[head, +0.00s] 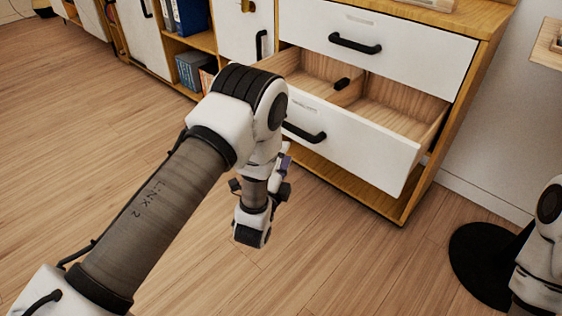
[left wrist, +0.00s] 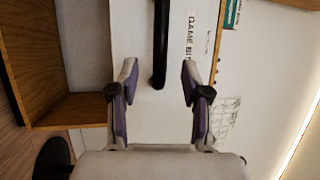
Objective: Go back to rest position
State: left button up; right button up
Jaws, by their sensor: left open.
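My left gripper (head: 284,163) is beyond my bent left wrist in the head view, largely hidden by it, in front of the open drawer. In the left wrist view its two grey and purple fingers (left wrist: 159,85) are spread apart with nothing held. A black bar handle (left wrist: 161,45) on a white front reaches down between them without touching either. A printed label (left wrist: 192,38) beside it reads "GAME BI", the rest cut off. In the head view the open drawer (head: 375,148) has a black handle (head: 304,132). My right gripper is out of view.
A shut drawer (head: 415,58) sits above. Low cabinets with binders (head: 190,15) run back left. A black round base (head: 482,262) stands at right. The wooden floor (head: 330,270) in front is clear.

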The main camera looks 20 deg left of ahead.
pick_arm(q)
jog(key=shift+s+f, duration=0.25)
jog(key=shift+s, duration=1)
jog(key=s+a+f+n+g+p, duration=0.1)
jog(key=s+a+f+n+g, duration=0.15)
jog(key=s+f+g, duration=0.4)
jog(key=s+a+f+n+g+p, duration=0.1)
jog(key=s+a+f+n+g, duration=0.2)
jog(key=s+f, duration=0.5)
jog(key=s+d+f+n+g, duration=0.1)
jog(key=s+f+n+g, duration=0.1)
jog(key=s+n+g, duration=0.3)
jog(key=s+d+f+n+g+h, duration=0.1)
jog(key=s+f+n+g, duration=0.15)
jog(key=s, duration=0.55)
jog(key=s+d+f+n+g, duration=0.1)
jog(key=s+f+n+g, duration=0.25)
jog(key=s, duration=0.25)
notch_tip(320, 180, up, 39)
jog(key=p, duration=3.7)
jog(key=shift+w+p, duration=0.25)
jog(key=shift+p, duration=0.1)
